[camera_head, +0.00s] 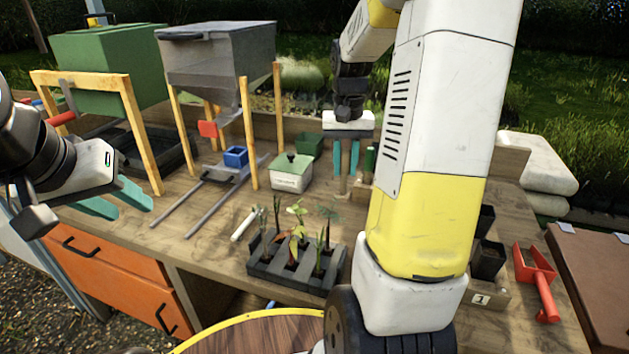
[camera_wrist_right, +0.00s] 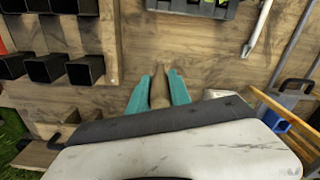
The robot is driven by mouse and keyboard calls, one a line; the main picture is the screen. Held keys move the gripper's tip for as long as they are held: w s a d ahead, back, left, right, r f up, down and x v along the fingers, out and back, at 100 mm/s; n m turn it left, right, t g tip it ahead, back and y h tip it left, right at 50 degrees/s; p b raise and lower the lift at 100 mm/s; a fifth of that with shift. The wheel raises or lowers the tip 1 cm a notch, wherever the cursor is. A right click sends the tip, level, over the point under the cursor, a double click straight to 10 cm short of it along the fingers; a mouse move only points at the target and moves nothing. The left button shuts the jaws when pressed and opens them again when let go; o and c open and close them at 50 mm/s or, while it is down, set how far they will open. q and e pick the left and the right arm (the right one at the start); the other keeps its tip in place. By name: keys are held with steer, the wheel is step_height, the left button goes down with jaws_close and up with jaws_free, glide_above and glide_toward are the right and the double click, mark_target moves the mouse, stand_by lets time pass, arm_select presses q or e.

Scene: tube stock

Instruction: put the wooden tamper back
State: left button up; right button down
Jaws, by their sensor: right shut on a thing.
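The wooden tamper (camera_head: 344,178) is upright between the teal fingers of my right gripper (camera_head: 346,160), at the back of the bench right of the lidded white box. In the right wrist view the light wooden tamper (camera_wrist_right: 158,92) shows between the two teal fingers of the right gripper (camera_wrist_right: 159,88), which are closed on it. I cannot tell whether its lower end touches the bench. My left gripper (camera_head: 115,200) is at the left over the bench front, its teal fingers apart with nothing between them.
A black tray of seedlings (camera_head: 290,268) stands mid-bench, with a white tube beside it. A white box with a green lid (camera_head: 292,173), blue bin (camera_head: 236,156) and hoppers are behind. Black pots (camera_head: 488,260) and a red tool (camera_head: 540,280) are at right, partly behind my arm.

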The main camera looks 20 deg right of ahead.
mark_target(344, 177)
step_height(344, 177, down, 3)
steer(key=shift+f, duration=0.15)
steer(key=shift+w+f, duration=0.15)
steer(key=shift+f, duration=0.1)
steer(key=w+d+f, duration=0.1)
steer(key=w+f, duration=0.1)
steer(key=w, duration=0.5)
steer(key=w+d+f, duration=0.2)
steer(key=w+f, duration=0.1)
steer(key=w, duration=0.5)
steer(key=shift+w, duration=0.15)
steer(key=shift+f, duration=0.1)
steer(key=c, duration=1.2)
jaws_free()
